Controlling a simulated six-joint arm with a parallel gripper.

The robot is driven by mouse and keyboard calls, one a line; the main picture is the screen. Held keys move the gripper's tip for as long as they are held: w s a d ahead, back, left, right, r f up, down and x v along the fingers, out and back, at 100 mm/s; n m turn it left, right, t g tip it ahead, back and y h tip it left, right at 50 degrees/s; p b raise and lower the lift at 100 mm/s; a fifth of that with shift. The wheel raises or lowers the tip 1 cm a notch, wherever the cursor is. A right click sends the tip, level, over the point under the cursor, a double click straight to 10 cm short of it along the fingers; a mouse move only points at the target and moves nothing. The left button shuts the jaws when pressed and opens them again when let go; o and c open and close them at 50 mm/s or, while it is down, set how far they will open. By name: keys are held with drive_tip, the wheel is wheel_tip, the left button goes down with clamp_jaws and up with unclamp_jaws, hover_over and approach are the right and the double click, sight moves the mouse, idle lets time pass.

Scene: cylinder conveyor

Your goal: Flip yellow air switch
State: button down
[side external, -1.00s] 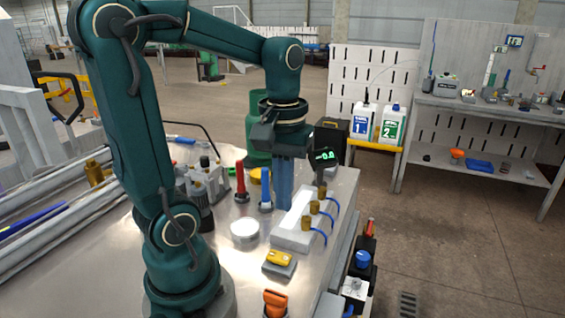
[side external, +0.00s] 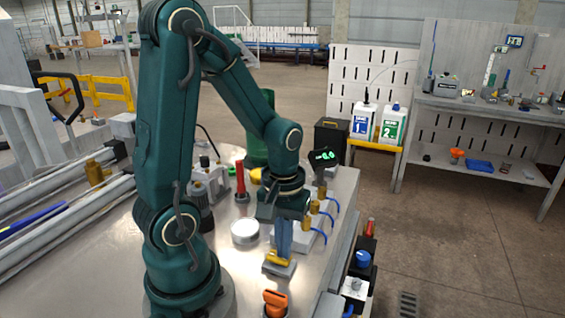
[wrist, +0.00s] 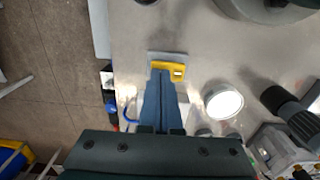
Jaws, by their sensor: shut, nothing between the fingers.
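The yellow air switch (side external: 277,257) sits on a small grey base near the front right of the metal table. In the wrist view the yellow switch (wrist: 172,70) lies just beyond my fingertips. My gripper (side external: 284,251) points down at the switch with its blue-grey fingers together and nothing between them. In the wrist view the fingertips of my gripper (wrist: 161,74) overlap the switch's near edge. I cannot tell whether they touch it. The fingers hide part of the switch in both views.
A round white-topped disc (side external: 245,231) stands left of the switch. An orange switch (side external: 275,302) is at the table's front. Brass fittings with blue hoses (side external: 323,205) are behind to the right. A red-handled item (side external: 241,181) stands further back. Bare table lies left of the switch.

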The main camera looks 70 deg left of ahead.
drive_tip(key=shift+w+d+f+g+y, duration=0.1)
drive_tip(key=shift+d+f+g+y, duration=0.05)
drive_tip(key=shift+f+g+y, duration=0.2)
idle(0.3)
drive_tip(key=shift+s+a+r, duration=0.1)
drive_tip(key=shift+s+a, duration=0.5)
drive_tip(key=shift+s, duration=0.1)
wheel_tip(320, 180, up, 14)
drive_tip(key=w, duration=0.1)
drive_tip(key=shift+w+d+r, duration=0.15)
drive_tip(key=shift+d, duration=0.2)
idle(0.3)
